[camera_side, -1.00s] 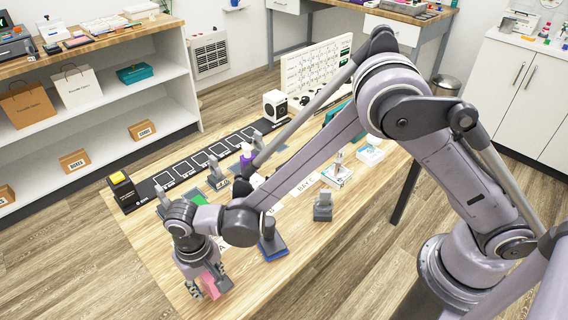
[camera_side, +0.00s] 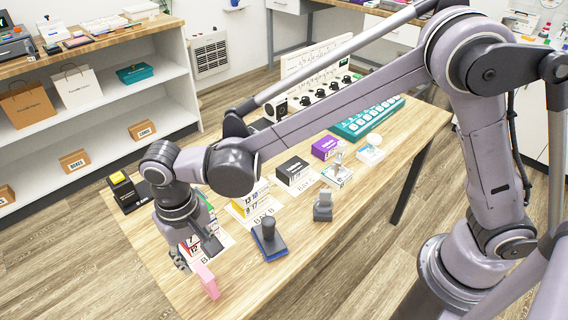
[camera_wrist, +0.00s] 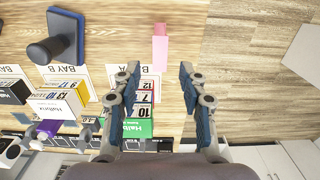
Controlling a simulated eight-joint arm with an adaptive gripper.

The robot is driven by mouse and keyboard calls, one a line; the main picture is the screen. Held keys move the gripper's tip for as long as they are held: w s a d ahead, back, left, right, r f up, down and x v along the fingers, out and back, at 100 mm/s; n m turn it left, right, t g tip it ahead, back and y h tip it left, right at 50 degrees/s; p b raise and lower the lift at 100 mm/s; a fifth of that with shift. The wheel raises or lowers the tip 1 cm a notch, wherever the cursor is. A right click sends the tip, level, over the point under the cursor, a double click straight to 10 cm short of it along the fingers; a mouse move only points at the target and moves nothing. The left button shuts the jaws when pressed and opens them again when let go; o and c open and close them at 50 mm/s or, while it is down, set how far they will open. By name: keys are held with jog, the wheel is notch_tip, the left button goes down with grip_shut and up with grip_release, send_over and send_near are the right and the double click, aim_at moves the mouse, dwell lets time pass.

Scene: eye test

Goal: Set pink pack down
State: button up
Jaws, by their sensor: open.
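The pink pack (camera_side: 207,281) rests on the wooden table near its front left edge, in front of the Bay A card. It also shows in the wrist view (camera_wrist: 160,52), beyond my fingertips and roughly in line with the gap between them. My gripper (camera_side: 187,258) is open and empty, behind and to the left of the pack. The pack seems to stand clear of both fingers. In the side view my wrist hides part of Bay A.
Bay A (camera_wrist: 122,71) holds numbered packs, one green (camera_wrist: 137,128), close beside a finger. Bay B holds yellow-and-white packs (camera_side: 249,198); Bay C holds a black pack (camera_side: 292,170). A blue-based stamp (camera_side: 268,242) and a grey block (camera_side: 323,207) stand nearby.

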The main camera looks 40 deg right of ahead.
jog(key=shift+d+r, duration=0.1)
jog(key=shift+r, duration=0.2)
jog(key=s+d+r+t, duration=0.15)
jog(key=d+r, duration=0.25)
jog(key=d, duration=0.4)
jog(key=d+r+t+y, duration=0.1)
jog(key=d+r+t, duration=0.15)
jog(key=d, duration=0.65)
jog(key=s+d+r+t, duration=0.1)
jog(key=d+r, duration=0.3)
jog(key=d, duration=0.4)
jog(key=s+d+f+t+h, duration=0.1)
jog(key=s+d+t, duration=0.1)
jog(key=s+d, duration=0.3)
jog(key=d, duration=0.3)
jog(key=shift+d+f, duration=0.2)
